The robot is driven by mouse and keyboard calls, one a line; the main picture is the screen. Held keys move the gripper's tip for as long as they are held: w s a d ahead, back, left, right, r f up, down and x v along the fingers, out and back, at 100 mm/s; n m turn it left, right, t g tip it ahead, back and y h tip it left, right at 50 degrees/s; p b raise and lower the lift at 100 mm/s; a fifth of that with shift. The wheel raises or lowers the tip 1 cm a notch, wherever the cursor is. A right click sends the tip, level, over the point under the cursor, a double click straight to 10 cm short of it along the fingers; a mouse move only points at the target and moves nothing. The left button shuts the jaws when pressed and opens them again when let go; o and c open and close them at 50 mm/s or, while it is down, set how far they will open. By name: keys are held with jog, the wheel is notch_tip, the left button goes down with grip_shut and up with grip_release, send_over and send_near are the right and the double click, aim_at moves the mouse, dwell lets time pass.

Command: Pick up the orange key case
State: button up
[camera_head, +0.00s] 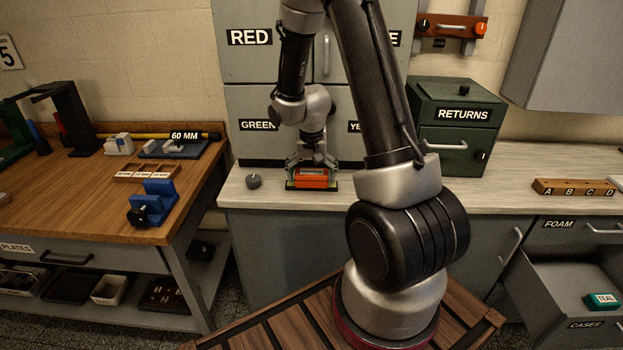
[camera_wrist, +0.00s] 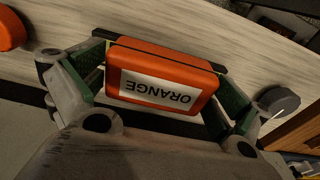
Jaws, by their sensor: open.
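The orange key case (camera_head: 317,180) lies on the pale counter in front of the grey cabinet. In the wrist view, the case (camera_wrist: 190,71) shows its white ORANGE label upside down. My gripper (camera_head: 313,173) is down at the case with a finger on either side of it. In the wrist view, my gripper (camera_wrist: 160,97) is open around the case, its green-lined fingers beside the two ends. I cannot tell whether either finger touches it. A dark strip shows under or behind the case; part of the case's underside is hidden.
A small dark round object (camera_head: 253,181) stands on the counter just left of the case, also seen in the wrist view (camera_wrist: 279,101). The green RETURNS box (camera_head: 454,128) stands to the right. The counter (camera_head: 505,172) between it and the ABCD block (camera_head: 574,188) is clear.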

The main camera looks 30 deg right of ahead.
jog(key=shift+c, duration=0.4)
jog(key=c, duration=0.8)
jog(key=shift+r, duration=0.1)
